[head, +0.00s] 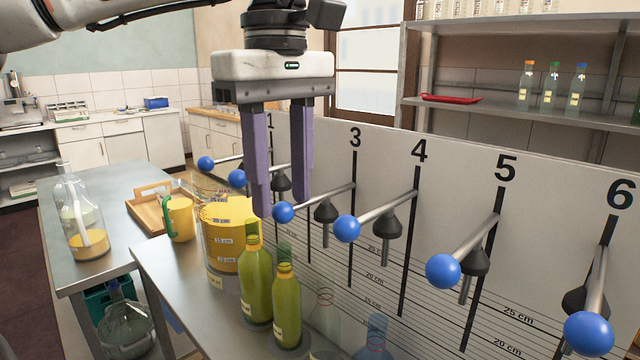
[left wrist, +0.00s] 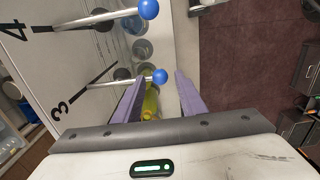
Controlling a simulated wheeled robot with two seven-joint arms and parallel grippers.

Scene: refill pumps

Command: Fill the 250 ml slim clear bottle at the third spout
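My left gripper (head: 280,205) hangs open and empty, fingers down, beside the blue ball of the third lever (head: 283,212). In the left wrist view that ball (left wrist: 160,76) shows near the gap between the fingertips; I cannot tell whether they touch it. The third spout (head: 326,210) is a black cone under that lever. A slim clear bottle with red rings (head: 322,325) stands low beneath the spouts, partly see-through against the panel. A bluish clear bottle (head: 375,338) stands to its right, cut by the frame edge. I cannot tell which is 250 ml. My right gripper is out of view.
Two green bottles (head: 257,285) stand left of the clear ones. Behind them are a large yellow-filled vessel (head: 228,250) and a yellow jug (head: 180,218). Levers four (head: 347,228), five (head: 443,270) and six (head: 588,332) project from the panel. The steel counter's left part (head: 185,290) is clear.

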